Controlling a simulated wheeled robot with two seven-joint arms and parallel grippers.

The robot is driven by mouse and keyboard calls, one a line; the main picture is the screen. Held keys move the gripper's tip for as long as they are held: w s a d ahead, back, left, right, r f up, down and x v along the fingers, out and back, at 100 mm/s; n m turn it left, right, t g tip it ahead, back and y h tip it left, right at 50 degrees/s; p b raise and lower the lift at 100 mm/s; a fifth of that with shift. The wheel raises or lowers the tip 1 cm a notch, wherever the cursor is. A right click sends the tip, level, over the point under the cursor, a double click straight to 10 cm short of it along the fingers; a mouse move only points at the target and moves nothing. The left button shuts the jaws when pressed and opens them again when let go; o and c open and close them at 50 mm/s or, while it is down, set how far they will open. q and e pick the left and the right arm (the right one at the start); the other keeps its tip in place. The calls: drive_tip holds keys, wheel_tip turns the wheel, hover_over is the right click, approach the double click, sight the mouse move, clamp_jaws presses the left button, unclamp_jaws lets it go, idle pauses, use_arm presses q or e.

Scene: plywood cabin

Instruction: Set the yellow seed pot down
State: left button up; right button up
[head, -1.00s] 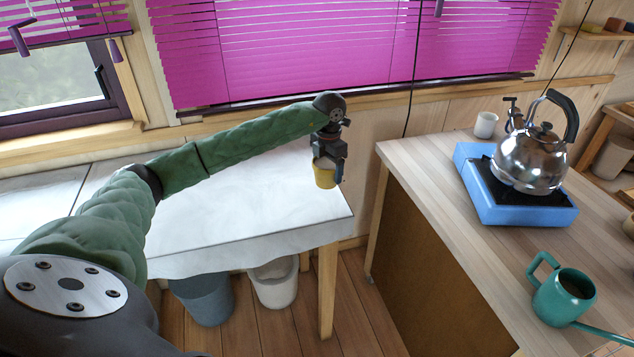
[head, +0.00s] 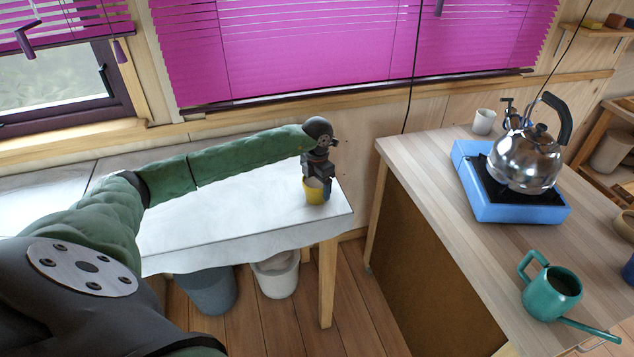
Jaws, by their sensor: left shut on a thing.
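The yellow seed pot (head: 313,192) is small and upright near the right end of the white-topped table (head: 240,215). My left gripper (head: 319,185) comes down over the pot from above and is shut on its rim. One finger shows at the pot's right side; the other is hard to make out. The pot's base looks at or very near the table top; I cannot tell whether it touches. My right gripper is not in view.
A wooden counter (head: 430,185) on the right holds a kettle (head: 525,160) on a blue stove (head: 500,207), a white cup (head: 484,122) and a teal watering can (head: 552,293). Two buckets stand under the table. A gap separates table and counter.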

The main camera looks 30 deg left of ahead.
use_arm(q)
drive_tip(key=shift+f, duration=0.1)
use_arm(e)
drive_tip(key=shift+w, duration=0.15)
use_arm(q)
drive_tip(key=o, duration=1.2)
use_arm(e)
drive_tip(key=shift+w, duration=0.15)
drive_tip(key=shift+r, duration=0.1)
